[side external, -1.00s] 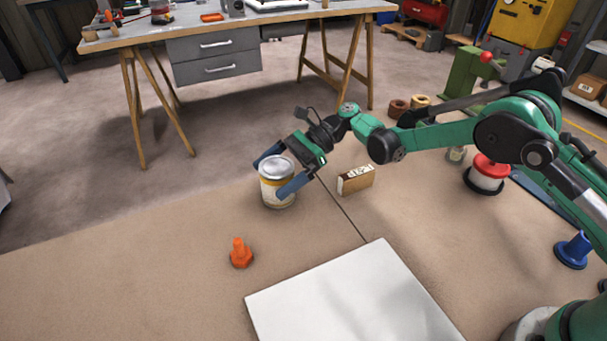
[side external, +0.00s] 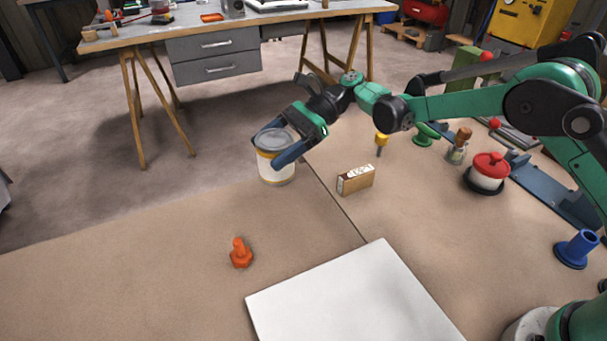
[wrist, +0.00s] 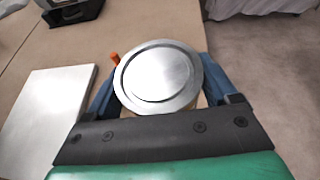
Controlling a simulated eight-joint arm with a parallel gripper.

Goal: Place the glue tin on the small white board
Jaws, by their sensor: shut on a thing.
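The glue tin (side external: 276,166) is a cream can with yellow bands and a grey metal lid, at the far edge of the table in the side view. In the wrist view its round lid (wrist: 158,77) fills the space between the blue fingers. My gripper (side external: 275,150) is shut on the tin around its upper part and holds it upright. Whether its base is clear of the table is hard to tell. The small white board (side external: 345,297) lies flat at the front of the table, apart from the tin. It also shows in the wrist view (wrist: 45,120).
An orange cone-like piece (side external: 240,254) stands between the tin and the board's left side. A small brown box (side external: 355,180) is right of the tin. A red-lidded pot (side external: 488,171), a small bottle (side external: 457,148) and a blue flanged piece (side external: 575,249) stand further right.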

